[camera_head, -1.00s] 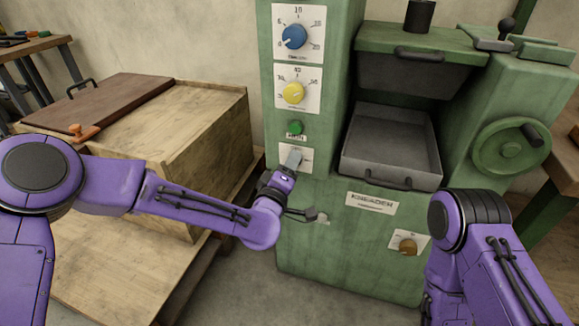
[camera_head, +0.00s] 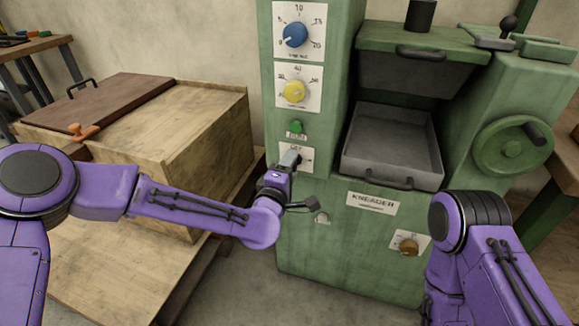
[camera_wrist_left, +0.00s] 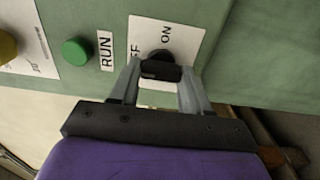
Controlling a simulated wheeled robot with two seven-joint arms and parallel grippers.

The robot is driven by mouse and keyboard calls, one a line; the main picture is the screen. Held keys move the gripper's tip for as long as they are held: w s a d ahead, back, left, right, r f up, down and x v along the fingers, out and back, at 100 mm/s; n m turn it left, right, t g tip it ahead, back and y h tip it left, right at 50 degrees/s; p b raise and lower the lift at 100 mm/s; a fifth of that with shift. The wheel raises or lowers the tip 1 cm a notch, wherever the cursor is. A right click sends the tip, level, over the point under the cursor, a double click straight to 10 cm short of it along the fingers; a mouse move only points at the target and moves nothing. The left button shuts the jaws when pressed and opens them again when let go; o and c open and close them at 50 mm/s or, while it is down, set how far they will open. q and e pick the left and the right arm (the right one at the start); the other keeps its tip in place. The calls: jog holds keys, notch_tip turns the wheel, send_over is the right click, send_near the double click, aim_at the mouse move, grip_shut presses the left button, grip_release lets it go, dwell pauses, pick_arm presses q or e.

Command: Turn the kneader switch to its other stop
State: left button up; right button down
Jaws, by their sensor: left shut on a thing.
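The kneader switch is a black handle (camera_wrist_left: 160,68) on a white plate (camera_wrist_left: 178,38) marked OFF and ON, on the front of the green machine. In the head view this plate (camera_head: 307,154) sits below the green RUN button (camera_head: 296,127), and my gripper hides most of the switch. My left gripper (camera_head: 290,158) is shut on the switch handle. In the left wrist view, its two grey fingers (camera_wrist_left: 160,78) stand on either side of the handle, which lies across between them. My right gripper is out of view; only part of that arm shows at lower right.
Blue (camera_head: 295,35) and yellow (camera_head: 294,91) dials sit above the button. A grey tray (camera_head: 391,145), the KNEADER label (camera_head: 372,203) and a brown knob (camera_head: 408,247) are to the right. A wooden chest (camera_head: 205,130) stands left, behind my left arm.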

pick_arm(q)
jog(key=o, duration=1.1)
jog(key=shift+c, duration=0.2)
jog(key=shift+s, duration=0.1)
jog(key=v, duration=1)
jog(key=shift+s+p, duration=0.2)
jog(key=shift+p, duration=0.15)
